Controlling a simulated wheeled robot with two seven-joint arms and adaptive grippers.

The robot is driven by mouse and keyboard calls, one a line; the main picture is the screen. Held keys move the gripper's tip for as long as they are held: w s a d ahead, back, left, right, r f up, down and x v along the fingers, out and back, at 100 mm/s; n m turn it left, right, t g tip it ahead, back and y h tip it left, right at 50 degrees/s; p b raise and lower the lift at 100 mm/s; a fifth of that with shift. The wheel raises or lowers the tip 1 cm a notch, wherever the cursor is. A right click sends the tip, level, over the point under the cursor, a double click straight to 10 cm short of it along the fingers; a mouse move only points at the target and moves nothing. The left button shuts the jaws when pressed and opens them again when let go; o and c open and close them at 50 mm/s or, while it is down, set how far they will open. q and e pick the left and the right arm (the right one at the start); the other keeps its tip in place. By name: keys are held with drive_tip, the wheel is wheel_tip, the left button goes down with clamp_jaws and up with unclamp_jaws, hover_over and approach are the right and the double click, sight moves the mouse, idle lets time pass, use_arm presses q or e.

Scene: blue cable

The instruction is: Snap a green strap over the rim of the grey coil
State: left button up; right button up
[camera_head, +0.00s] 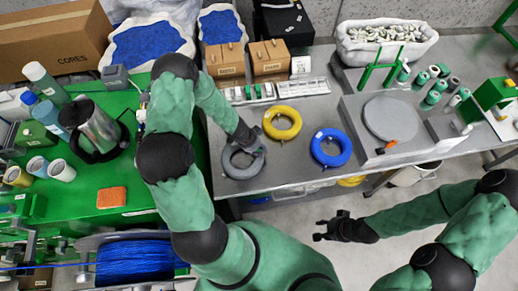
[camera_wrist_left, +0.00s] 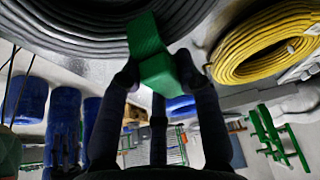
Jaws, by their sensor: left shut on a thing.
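The grey coil (camera_head: 240,172) lies flat on the grey bench, nearest the green table. It fills the top left of the left wrist view (camera_wrist_left: 60,32). My left gripper (camera_head: 256,152) is over the coil's right upper side. In the left wrist view its fingers (camera_wrist_left: 162,72) are shut on a small green strap (camera_wrist_left: 148,38). The strap's upper end overlaps the coil's edge in that view; I cannot tell whether it is around the rim. In the head view the strap is hidden by the hand. My right gripper (camera_head: 326,228) is empty, its fingers apart, in front of the bench.
A yellow coil (camera_head: 282,134) and a blue coil (camera_head: 346,146) lie right of the grey coil. A grey platform with a round plate (camera_head: 391,117) is further right. A white tray strip (camera_head: 302,88) and cardboard boxes (camera_head: 269,55) stand behind. A blue cable spool (camera_head: 135,260) is at lower left.

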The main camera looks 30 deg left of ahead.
use_arm(q)
drive_tip(key=shift+f, duration=0.25)
drive_tip(key=shift+r+p, duration=0.6)
drive_tip(key=shift+r, duration=0.05)
idle(0.6)
drive_tip(key=shift+f+b, duration=0.45)
drive_tip(key=shift+f, duration=0.2)
drive_tip(key=shift+r, duration=0.15)
idle(0.4)
drive_tip(key=shift+r+p, duration=0.3)
drive_tip(key=shift+p, duration=0.25)
drive_tip(key=shift+r+p, duration=0.15)
drive_tip(key=shift+p, duration=0.15)
idle(0.6)
drive_tip(key=shift+f+b, duration=0.45)
drive_tip(key=shift+f, duration=0.05)
